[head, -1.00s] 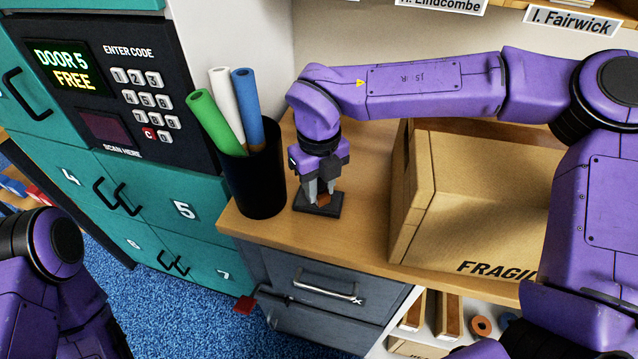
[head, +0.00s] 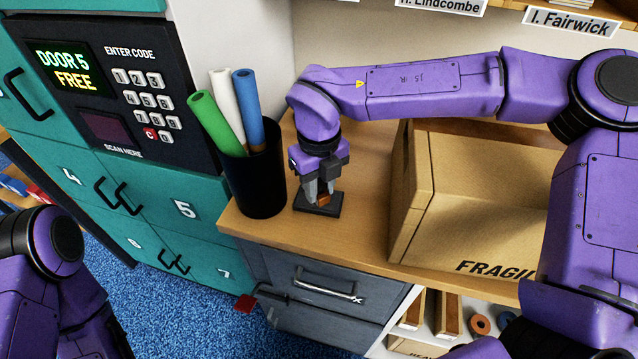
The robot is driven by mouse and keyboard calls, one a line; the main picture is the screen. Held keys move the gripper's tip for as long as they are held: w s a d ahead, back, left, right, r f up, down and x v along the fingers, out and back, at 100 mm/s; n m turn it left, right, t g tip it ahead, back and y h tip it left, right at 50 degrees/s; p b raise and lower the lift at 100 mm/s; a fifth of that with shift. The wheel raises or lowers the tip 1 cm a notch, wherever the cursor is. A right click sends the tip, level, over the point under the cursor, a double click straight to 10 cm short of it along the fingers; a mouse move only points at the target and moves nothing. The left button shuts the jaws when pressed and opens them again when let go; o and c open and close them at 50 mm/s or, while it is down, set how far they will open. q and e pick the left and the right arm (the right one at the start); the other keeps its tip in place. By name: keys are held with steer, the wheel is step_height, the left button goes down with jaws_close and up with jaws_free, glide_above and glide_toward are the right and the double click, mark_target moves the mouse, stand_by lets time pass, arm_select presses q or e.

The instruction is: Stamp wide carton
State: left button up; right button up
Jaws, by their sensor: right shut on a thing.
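A wide brown carton (head: 412,215) marked "FRAGIL…" stands on the wooden counter at the right, partly hidden behind my right arm. A brown stamp (head: 324,199) sits at a dark flat pad (head: 331,210) left of the carton. My right gripper (head: 319,194) points down and is shut on the stamp, just over the pad. I cannot tell whether the stamp touches the pad. My left arm shows at the lower left, but its gripper is out of view.
A black cup (head: 256,185) with green, white and blue rolls stands close left of the pad. Teal lockers with a keypad panel (head: 130,90) are at the left. Grey drawers (head: 315,285) are below the counter (head: 350,243). Bare counter lies between pad and carton.

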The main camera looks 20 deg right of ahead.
steer(key=shift+r+p, duration=3.35)
steer(key=shift+r, duration=0.2)
steer(key=shift+f, duration=0.1)
